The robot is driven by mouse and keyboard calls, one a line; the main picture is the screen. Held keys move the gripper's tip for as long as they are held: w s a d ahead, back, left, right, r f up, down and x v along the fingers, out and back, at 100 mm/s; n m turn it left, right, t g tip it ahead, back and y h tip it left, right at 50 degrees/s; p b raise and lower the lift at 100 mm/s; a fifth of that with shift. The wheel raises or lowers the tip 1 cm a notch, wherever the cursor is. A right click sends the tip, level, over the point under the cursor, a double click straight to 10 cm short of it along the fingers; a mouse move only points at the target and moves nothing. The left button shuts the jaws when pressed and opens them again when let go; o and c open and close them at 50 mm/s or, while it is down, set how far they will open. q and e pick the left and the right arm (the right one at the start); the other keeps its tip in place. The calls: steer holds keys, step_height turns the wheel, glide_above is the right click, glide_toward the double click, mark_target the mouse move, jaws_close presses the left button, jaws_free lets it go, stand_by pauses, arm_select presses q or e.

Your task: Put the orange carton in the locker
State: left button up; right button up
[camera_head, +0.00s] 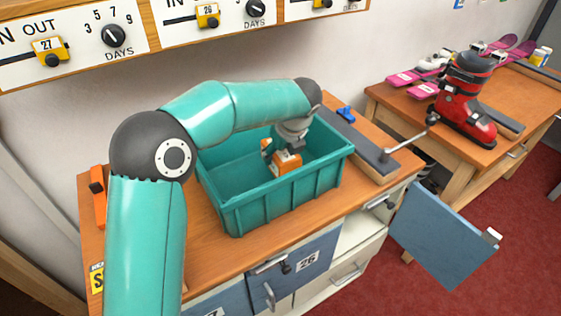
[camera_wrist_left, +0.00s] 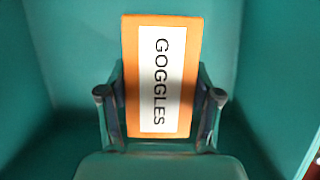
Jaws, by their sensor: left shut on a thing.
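The orange carton (camera_head: 287,164) is inside the teal bin on the bench. In the left wrist view the carton (camera_wrist_left: 160,75) has a white label reading GOGGLES. My left gripper (camera_head: 282,156) reaches down into the bin and is shut on the carton, with a finger on each side of it in the wrist view. Whether the carton touches the bin floor is hard to tell. Below the bench front are lockers; one blue door (camera_head: 441,236) stands swung open at the right, beside an open compartment (camera_head: 358,231). My right gripper is out of view.
The bin (camera_head: 262,212) has high walls around the carton. A closed blue locker door marked 26 (camera_head: 307,262) is left of the open compartment. A dark bar (camera_head: 362,148) lies right of the bin. A red ski boot (camera_head: 466,100) stands on the neighbouring bench.

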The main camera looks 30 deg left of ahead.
arm_select(q)
steer(key=shift+f+p, duration=0.35)
steer(key=shift+f, duration=1.05)
steer(key=shift+f, duration=0.45)
steer(key=o, duration=1.4)
steer(key=shift+c, duration=0.2)
